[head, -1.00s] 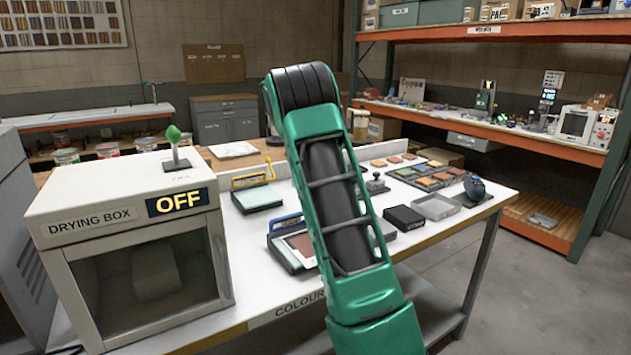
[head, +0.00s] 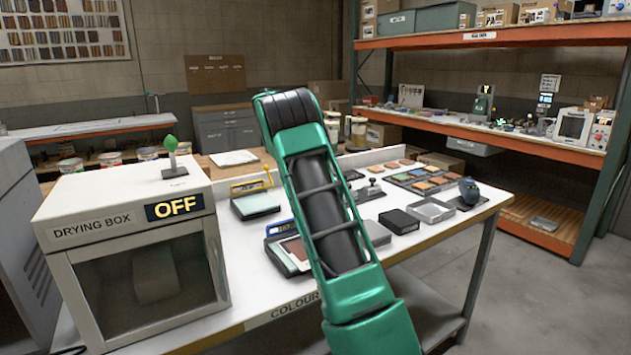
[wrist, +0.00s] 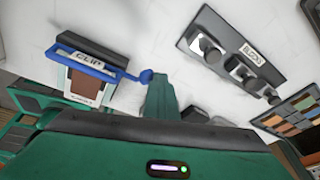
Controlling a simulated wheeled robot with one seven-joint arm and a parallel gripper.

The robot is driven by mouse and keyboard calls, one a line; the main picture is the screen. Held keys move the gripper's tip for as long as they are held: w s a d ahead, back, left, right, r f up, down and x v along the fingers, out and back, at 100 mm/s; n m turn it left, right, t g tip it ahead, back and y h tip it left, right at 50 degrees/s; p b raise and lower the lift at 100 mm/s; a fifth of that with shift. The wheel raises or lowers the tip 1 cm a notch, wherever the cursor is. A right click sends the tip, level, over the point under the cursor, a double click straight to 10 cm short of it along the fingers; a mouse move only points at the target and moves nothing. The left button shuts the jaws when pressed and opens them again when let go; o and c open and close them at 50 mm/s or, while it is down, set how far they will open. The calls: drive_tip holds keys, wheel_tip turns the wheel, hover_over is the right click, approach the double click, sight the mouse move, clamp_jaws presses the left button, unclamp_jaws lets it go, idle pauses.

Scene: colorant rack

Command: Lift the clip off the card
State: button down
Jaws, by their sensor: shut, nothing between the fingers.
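The blue clip (wrist: 90,66), labelled CLIP, lies across the top of the brown card (wrist: 85,84) in the wrist view. My gripper is hidden behind my arm there.
The drying box (head: 130,255), reading OFF, stands at the left. A yellow-handled clip board (head: 256,205) sits behind the card. A dark block holder (wrist: 235,55) with knobs lies right of my gripper. A black box (head: 399,221) and a metal tray (head: 432,210) stand to the right.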

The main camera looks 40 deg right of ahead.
drive_tip(key=w+d+r, duration=0.1)
drive_tip(key=w+r, duration=0.5)
drive_tip(key=w, duration=0.1)
drive_tip(key=shift+w+d, duration=0.15)
drive_tip(key=shift+d, duration=0.25)
idle(0.5)
idle(0.6)
